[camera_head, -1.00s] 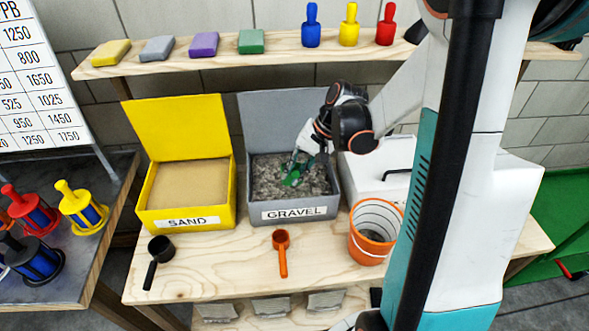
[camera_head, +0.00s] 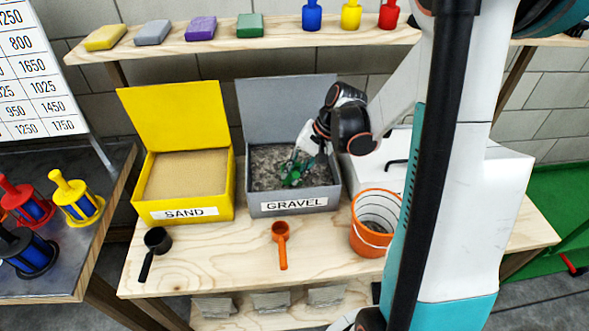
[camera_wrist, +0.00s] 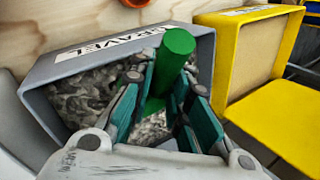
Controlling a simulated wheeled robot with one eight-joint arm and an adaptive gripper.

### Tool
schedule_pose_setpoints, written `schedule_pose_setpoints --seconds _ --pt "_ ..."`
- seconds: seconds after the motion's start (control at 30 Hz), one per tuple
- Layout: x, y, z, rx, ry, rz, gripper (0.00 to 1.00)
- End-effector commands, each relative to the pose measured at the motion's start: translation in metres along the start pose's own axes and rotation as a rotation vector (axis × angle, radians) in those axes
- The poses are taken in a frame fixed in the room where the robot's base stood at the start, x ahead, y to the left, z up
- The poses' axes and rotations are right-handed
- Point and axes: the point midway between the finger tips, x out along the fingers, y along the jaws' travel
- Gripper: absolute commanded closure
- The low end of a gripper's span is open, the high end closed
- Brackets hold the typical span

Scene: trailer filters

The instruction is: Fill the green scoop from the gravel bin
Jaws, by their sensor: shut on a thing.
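The grey gravel bin (camera_head: 262,205) stands open on the wooden table, its lid raised at the back, with grey gravel (camera_head: 266,158) inside. My gripper (camera_head: 295,168) reaches into it from the right, low over the gravel. The green scoop (camera_head: 291,178) is in my gripper. In the wrist view, my gripper (camera_wrist: 162,108) has its fingers on both sides of the scoop's green handle (camera_wrist: 176,50), which points up towards the bin's labelled wall. The scoop's bowl is largely hidden by the fingers, so I cannot tell how much gravel is in it.
An open yellow sand bin (camera_head: 185,211) stands directly left. In front lie a black scoop (camera_head: 155,243) and an orange scoop (camera_head: 281,243). An orange bucket (camera_head: 367,240) stands at front right, and a white box (camera_head: 388,172) is right of the gravel bin.

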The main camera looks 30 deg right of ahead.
Motion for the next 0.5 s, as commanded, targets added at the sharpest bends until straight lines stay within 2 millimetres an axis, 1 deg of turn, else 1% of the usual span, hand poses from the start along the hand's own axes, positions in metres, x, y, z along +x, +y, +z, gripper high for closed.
schedule_pose_setpoints --seconds 0.5 --pt "0.022 0.011 -0.004 0.0 0.0 0.0 1.0"
